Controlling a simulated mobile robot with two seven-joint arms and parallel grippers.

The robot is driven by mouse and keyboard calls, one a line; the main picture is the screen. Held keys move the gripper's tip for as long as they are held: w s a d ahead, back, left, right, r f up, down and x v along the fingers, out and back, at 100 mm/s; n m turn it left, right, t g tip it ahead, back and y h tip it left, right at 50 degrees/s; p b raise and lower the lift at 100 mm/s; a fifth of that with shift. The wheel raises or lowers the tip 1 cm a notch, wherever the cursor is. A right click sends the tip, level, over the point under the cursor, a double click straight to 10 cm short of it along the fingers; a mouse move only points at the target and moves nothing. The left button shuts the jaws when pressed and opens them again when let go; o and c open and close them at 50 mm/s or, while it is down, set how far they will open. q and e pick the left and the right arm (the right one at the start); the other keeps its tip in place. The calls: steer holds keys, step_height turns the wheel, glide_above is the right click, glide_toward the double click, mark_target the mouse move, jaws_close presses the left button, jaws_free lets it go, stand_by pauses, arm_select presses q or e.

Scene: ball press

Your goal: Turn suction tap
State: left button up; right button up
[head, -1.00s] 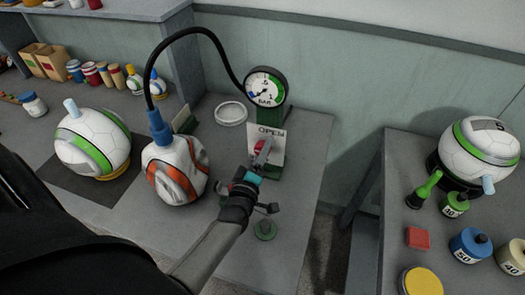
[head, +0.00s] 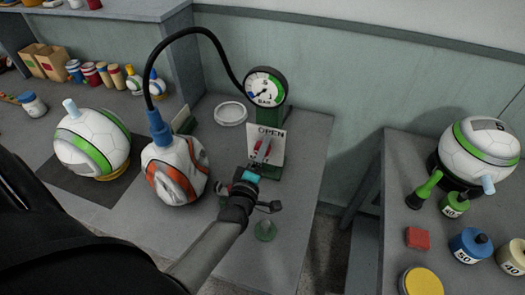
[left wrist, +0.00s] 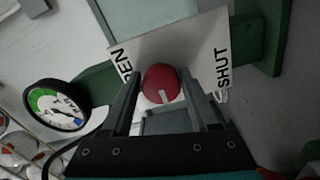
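The suction tap is a round red knob (left wrist: 160,82) with a white mark at its lower edge in the left wrist view. It sits on a white plate (left wrist: 205,45) reading OPEN on one side and SHUT on the other; the mark points at neither word. My left gripper (left wrist: 160,90) is open, its fingers on either side of the knob with narrow gaps. In the head view, the left gripper (head: 261,152) is in front of the plate (head: 276,144) and partly hides the knob. My right gripper is not in view.
A gauge (head: 265,87) stands above the plate on a green post. A black hose (head: 205,31) runs to a dented white-orange ball (head: 174,171). Another ball (head: 92,144) is at left. Several weights and a ball (head: 479,153) are on the right table.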

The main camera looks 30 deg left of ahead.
arm_select(q)
steer(key=o, duration=0.3)
steer(key=v, duration=1.5)
steer(key=shift+s, duration=0.2)
steer(key=shift+f, duration=0.1)
